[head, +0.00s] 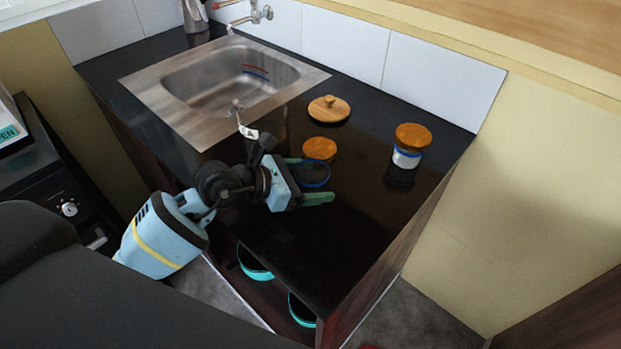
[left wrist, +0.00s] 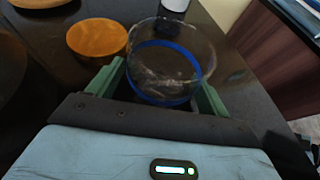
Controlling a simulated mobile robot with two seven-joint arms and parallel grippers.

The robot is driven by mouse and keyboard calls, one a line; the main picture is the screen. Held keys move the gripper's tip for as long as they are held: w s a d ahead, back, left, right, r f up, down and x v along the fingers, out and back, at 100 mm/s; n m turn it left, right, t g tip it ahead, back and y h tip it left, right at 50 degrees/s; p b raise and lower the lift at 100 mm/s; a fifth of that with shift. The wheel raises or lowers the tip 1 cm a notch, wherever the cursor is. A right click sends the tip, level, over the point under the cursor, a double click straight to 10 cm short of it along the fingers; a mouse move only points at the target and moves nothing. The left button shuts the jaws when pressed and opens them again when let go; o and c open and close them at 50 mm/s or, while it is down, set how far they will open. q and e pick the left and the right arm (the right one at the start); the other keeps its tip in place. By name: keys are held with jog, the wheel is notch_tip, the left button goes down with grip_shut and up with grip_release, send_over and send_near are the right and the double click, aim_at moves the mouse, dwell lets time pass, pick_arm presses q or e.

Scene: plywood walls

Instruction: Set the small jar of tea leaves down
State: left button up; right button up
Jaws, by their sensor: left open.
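A small clear glass jar with a blue band (head: 313,174) is on the dark counter, its lid off; I cannot make out its contents. It also shows in the left wrist view (left wrist: 165,62). My left gripper (head: 312,181) is open around it, with one green finger on each side and the jar between the fingertips. I cannot tell whether the fingers touch the glass. A flat round wooden lid (head: 319,149) lies just beyond the jar, and also shows in the left wrist view (left wrist: 97,38). My right gripper is not in view.
A jar with white contents and a wooden lid (head: 408,158) stands to the right. A knobbed wooden lid (head: 328,109) lies farther back near the metal sink (head: 165,112). Two teal bowls (head: 254,269) sit below the counter. The counter's front right is clear.

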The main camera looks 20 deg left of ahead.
pick_arm(q)
jog(key=shift+r, duration=0.1)
jog(key=shift+r, duration=0.15)
jog(key=v, duration=1)
jog(key=shift+s+a+b, duration=0.15)
jog(key=shift+s+b, duration=0.05)
jog(key=shift+b, duration=0.1)
jog(key=shift+s+a+r, duration=0.2)
jog(key=shift+s+a, duration=0.25)
jog(key=shift+s, duration=0.05)
jog(key=shift+o, duration=0.4)
